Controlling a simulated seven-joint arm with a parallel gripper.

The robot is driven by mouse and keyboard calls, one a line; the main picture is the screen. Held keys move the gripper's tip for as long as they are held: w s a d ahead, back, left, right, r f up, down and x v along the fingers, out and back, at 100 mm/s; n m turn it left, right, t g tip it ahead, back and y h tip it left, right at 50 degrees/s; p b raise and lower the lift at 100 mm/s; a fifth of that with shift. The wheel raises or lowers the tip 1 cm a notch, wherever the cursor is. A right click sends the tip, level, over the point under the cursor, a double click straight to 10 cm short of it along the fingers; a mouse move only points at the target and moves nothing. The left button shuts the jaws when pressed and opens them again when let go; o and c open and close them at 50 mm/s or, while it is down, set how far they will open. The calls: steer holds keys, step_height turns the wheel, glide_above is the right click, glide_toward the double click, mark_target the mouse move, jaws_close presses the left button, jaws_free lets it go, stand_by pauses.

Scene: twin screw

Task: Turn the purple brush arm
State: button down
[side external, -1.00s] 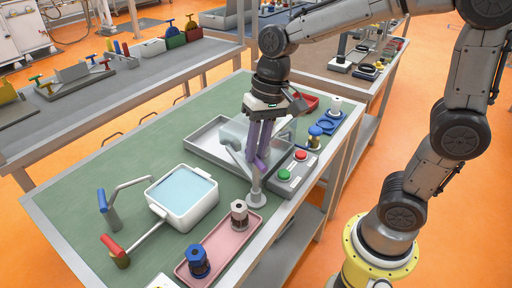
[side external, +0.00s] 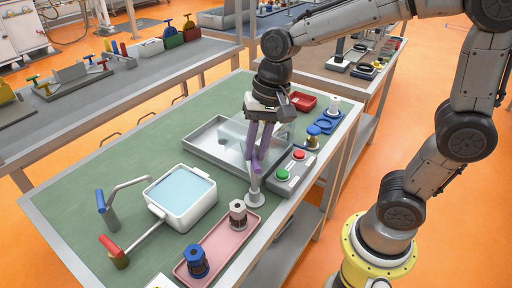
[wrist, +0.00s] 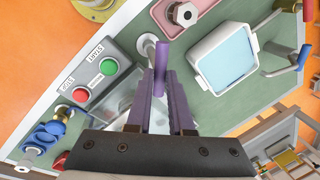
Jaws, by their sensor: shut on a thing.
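The purple brush arm (side external: 257,171) sits at the top of a pale post with a round base (side external: 255,200), near the front edge of the green table. My gripper (side external: 256,158) reaches down over it with its long purple fingers. In the wrist view the purple bar (wrist: 162,54) lies between the fingertips (wrist: 160,80), and they are shut on it. The fingers hide part of the bar. A shallow grey tray (side external: 197,151) lies behind the post with a clear, see-through piece (side external: 233,136) over it.
A control box with red and green buttons (side external: 292,172) stands close right of the post. A pink tray (side external: 217,246) with two capped pieces is in front. A white basin (side external: 182,197) stands left. Blue holders (side external: 327,122) and a red dish (side external: 302,103) are behind.

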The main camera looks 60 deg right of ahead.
steer(key=shift+r, duration=0.1)
steer(key=c, duration=0.8)
jaws_free()
steer(key=shift+s+d+r, duration=0.3)
steer(key=shift+d+r, duration=0.05)
steer(key=shift+r, duration=1.9)
steer(key=shift+s+d+r, duration=0.3)
steer(key=shift+s+r, duration=0.05)
steer(key=shift+r, duration=1.85)
steer(key=shift+s+d+r, duration=0.3)
steer(key=shift+d+r, duration=0.05)
steer(key=shift+r, duration=1.9)
